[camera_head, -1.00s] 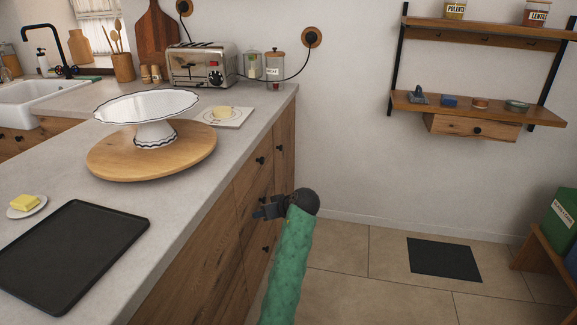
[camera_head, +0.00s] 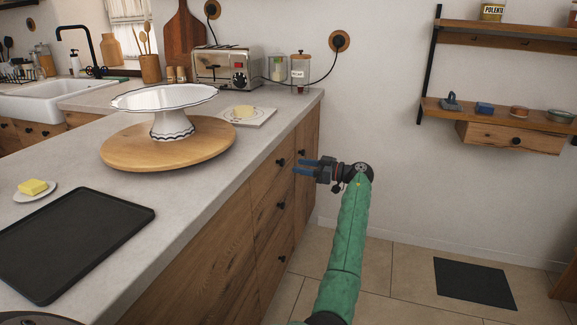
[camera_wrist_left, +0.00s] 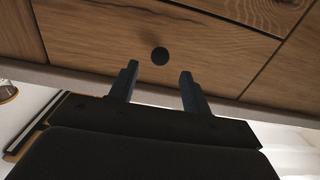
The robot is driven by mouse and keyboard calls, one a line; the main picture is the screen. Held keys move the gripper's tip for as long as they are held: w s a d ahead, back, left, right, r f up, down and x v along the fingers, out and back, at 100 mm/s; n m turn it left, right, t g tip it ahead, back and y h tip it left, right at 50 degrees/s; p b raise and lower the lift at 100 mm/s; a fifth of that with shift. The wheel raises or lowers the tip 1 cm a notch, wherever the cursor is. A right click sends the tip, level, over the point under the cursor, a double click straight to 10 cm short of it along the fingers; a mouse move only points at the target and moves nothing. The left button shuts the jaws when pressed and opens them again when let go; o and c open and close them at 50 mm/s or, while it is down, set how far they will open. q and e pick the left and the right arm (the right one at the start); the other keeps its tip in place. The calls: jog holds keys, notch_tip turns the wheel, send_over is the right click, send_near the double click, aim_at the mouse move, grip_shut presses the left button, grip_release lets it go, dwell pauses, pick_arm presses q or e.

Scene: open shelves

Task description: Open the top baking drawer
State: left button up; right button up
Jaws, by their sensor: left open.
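The top drawer (camera_head: 262,180) is a wooden front just under the counter, and it is shut. Its round black knob (camera_head: 281,162) shows left of my left gripper (camera_head: 299,167) in the head view. The gripper is open, its two dark blue fingers pointing at the drawer at about knob height. In the left wrist view the knob (camera_wrist_left: 160,56) is seen just beyond the fingertips and between their lines, with the drawer front (camera_wrist_left: 95,35) behind it. The gripper (camera_wrist_left: 157,72) looks empty and apart from the knob. My right gripper is not in view.
Lower drawers with black knobs (camera_head: 281,205) lie below. The grey counter (camera_head: 215,195) overhangs the drawers. It bears a black tray (camera_head: 75,240), a cake stand (camera_head: 165,100) on a round board (camera_head: 120,150) and a toaster (camera_head: 222,68).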

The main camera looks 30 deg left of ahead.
pick_arm(q)
jog(key=shift+x, duration=3)
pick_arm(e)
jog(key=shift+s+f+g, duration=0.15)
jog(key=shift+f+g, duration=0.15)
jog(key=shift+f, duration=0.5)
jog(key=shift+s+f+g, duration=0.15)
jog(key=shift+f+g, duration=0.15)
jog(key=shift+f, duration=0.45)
pick_arm(q)
grip_shut()
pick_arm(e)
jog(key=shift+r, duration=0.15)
